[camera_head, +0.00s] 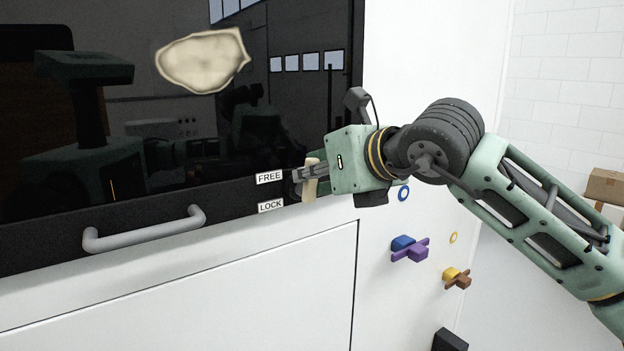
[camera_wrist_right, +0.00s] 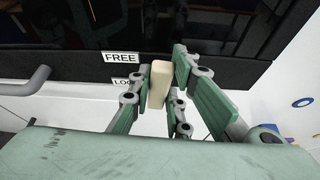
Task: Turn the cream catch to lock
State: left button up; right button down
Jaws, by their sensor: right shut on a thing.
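The cream catch (camera_head: 310,184) is on the right end of the black strip below the dark window, just right of the FREE and LOCK labels. In the head view it stands close to upright, slightly tilted. In the right wrist view the catch (camera_wrist_right: 159,84) is a cream bar between the fingers. My right gripper (camera_head: 304,177) comes in from the right and is shut on the catch; its fingers hide part of the catch and its mount. The FREE label (camera_head: 270,177) is above the LOCK label (camera_head: 271,206). My left gripper is not in view.
A grey bar handle (camera_head: 145,229) sticks out left of the labels. Below my right gripper, a blue and purple catch (camera_head: 410,248) and a yellow and brown catch (camera_head: 457,278) stick out from the white wall. The dark window (camera_head: 240,130) reflects the room.

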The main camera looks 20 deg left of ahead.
jog(key=m+b, duration=0.1)
jog(key=m+g+y+b, duration=0.1)
jog(key=b, duration=0.1)
jog(key=shift+w+d+f, duration=0.3)
jog(key=shift+w+f, duration=0.05)
jog(key=shift+w, duration=0.05)
jog(key=shift+w+d+f+m+g+y+b, duration=0.35)
jog(key=shift+m+y+b, duration=0.55)
jog(key=shift+m+b, duration=0.75)
jog(key=shift+w+d+f+m+g+y+b, duration=0.15)
jog(key=shift+w+f+m+g+y+b, duration=0.25)
jog(key=shift+m+y+b, duration=0.9)
jog(key=shift+w+d+f+m+g+y+b, duration=0.2)
jog(key=shift+f+m+y+b, duration=0.35)
jog(key=shift+m+b, duration=1.5)
jog(key=shift+m+p, duration=0.4)
jog(key=shift+m, duration=0.2)
jog(key=c, duration=1.7)
grip_release()
jog(key=shift+c, duration=0.2)
jog(key=shift+o, duration=0.5)
jog(key=shift+f, duration=0.1)
